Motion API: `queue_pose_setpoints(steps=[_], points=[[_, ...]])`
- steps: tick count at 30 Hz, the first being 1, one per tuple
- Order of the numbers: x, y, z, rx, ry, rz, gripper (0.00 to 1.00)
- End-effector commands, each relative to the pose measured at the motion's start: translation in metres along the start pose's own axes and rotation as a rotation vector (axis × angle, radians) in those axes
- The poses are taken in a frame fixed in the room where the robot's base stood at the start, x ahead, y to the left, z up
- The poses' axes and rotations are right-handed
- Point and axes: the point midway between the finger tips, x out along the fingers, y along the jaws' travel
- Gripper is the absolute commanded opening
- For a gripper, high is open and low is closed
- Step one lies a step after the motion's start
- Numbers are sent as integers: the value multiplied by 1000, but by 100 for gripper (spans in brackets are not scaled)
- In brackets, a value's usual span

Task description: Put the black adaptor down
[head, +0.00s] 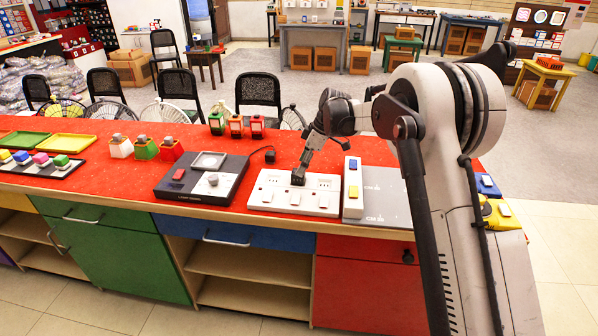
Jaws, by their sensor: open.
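A white socket board (265,198) lies on the red counter, in front of my arm. My gripper (303,166) points down over the board's middle, its jaws open. A small dark block (298,180), which looks like the black adaptor, sits on the board right below my fingertips. At this size I cannot tell whether the fingers touch it or whether it is plugged into a socket. A small black plug (270,156) on a cord also stands on the counter, behind the board and to its left.
A black tester box (169,187) is left of the board. A grey panel (384,203) with a white switch strip (353,188) is close on the right.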

Motion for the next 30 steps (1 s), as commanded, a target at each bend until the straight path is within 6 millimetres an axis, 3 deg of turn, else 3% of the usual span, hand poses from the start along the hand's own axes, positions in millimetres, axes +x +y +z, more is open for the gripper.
queue_pose_setpoints(steps=[3,10,23,26,30], points=[[-27,0,0,1,0,0,55],[-64,0,0,1,0,0,55],[-85,-2,1,8,-1,3,55],[-98,-9,2,41,-7,19,55],[-133,-32,8,135,-21,63,55]])
